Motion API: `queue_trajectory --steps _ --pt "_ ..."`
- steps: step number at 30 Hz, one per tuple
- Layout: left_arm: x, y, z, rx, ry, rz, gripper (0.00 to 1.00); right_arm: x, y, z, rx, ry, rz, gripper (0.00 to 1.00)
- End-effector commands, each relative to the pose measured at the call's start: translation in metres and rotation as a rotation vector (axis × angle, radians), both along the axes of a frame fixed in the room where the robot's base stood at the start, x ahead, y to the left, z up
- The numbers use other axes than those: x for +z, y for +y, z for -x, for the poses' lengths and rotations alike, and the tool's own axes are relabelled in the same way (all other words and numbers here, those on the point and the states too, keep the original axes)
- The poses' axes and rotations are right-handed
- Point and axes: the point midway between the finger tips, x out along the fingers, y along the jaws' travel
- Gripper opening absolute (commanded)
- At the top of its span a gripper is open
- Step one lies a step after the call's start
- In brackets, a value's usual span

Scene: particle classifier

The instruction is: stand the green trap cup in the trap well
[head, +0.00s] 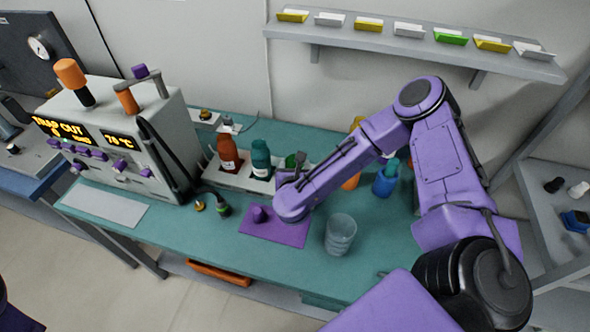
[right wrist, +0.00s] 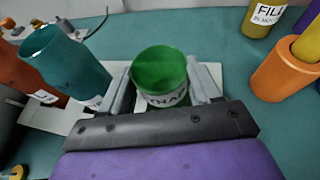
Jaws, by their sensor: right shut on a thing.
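The green trap cup (right wrist: 160,75) has a white label with partly hidden lettering. In the right wrist view it is upright between the two fingers of my right gripper (right wrist: 163,92), which is shut on it. In the head view only a bit of the green cup (head: 291,160) shows past my right gripper (head: 288,174) and forearm. A white holder (right wrist: 215,75) lies under and around it; whether the cup rests in a well there or hangs above it, I cannot tell. My left gripper is not in view.
A red bottle (head: 228,155) and a teal cup (head: 261,160) stand in the white holder, left of the green cup. A blue cup (head: 384,183) and an orange cup (right wrist: 285,75) are to the right. A clear beaker (head: 340,234) and purple mat (head: 270,230) are in front.

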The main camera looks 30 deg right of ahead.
Motion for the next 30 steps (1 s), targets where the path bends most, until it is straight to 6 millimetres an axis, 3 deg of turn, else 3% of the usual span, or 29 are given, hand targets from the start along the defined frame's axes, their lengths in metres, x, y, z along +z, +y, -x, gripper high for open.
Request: queue_trajectory --steps 1,5,9,10,12,23,30 --pt "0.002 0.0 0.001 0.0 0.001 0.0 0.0 -0.013 0.0 0.004 0.0 0.017 0.002 0.26" --pt "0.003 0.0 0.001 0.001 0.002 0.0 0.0 -0.025 0.0 0.004 -0.001 0.017 0.001 0.08" --pt "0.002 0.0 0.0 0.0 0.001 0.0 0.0 -0.026 -0.001 0.004 -0.003 0.016 0.0 0.07" --pt "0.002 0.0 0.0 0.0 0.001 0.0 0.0 -0.025 -0.001 0.004 -0.003 0.016 0.001 0.69" --pt "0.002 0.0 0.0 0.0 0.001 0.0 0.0 -0.025 -0.001 0.004 -0.003 0.013 0.001 0.88" --pt "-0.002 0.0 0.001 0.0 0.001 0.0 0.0 -0.021 0.005 0.008 0.001 0.01 -0.001 0.88" --pt "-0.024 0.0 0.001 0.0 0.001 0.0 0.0 -0.002 0.037 0.049 0.007 0.009 -0.002 0.88"
